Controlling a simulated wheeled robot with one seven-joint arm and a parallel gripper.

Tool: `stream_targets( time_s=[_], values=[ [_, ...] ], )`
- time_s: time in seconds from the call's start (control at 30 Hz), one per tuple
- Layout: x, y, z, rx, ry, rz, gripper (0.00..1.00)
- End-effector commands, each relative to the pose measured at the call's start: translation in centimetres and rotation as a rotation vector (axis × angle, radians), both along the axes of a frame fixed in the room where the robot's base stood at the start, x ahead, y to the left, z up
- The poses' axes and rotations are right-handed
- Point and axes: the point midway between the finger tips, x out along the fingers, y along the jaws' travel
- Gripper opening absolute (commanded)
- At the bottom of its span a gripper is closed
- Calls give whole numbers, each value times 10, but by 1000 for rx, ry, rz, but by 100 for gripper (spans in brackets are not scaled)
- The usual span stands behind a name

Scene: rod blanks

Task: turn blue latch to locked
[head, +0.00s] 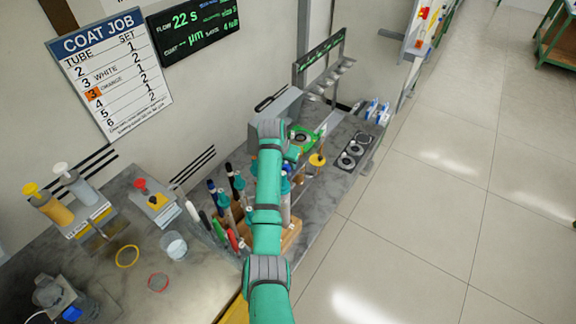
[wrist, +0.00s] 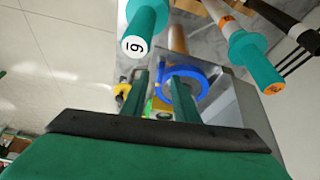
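In the wrist view a blue ring-shaped part (wrist: 201,78) sits against a grey housing (wrist: 232,100). It is the only blue part there, but I cannot tell whether it is the latch or which way it is turned. My gripper (wrist: 158,82) shows two green fingers with a gap between them. The right finger overlaps the blue part in the picture; contact cannot be told. In the head view my arm reaches over the bench to the grey box (head: 283,103), and my fingers are not clear there. A small blue piece (head: 71,313) shows on a dark device at lower left.
Teal-gripped tubes, one with a numbered white end (wrist: 134,46) and one with an orange end (wrist: 272,88), stick out close to my gripper. A wooden rack (head: 292,232) of rods stands beside my arm. Clear floor (head: 430,220) lies to the right.

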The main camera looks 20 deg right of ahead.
Motion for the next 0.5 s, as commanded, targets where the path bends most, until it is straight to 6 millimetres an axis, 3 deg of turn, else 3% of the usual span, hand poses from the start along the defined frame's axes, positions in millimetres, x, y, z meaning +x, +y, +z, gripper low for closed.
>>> stream_targets(
  time_s=[0.2,0.5],
  values=[
    [7,-6,-22,0,1,1,27],
    [8,-8,-27,0,-1,1,27]
  ],
)
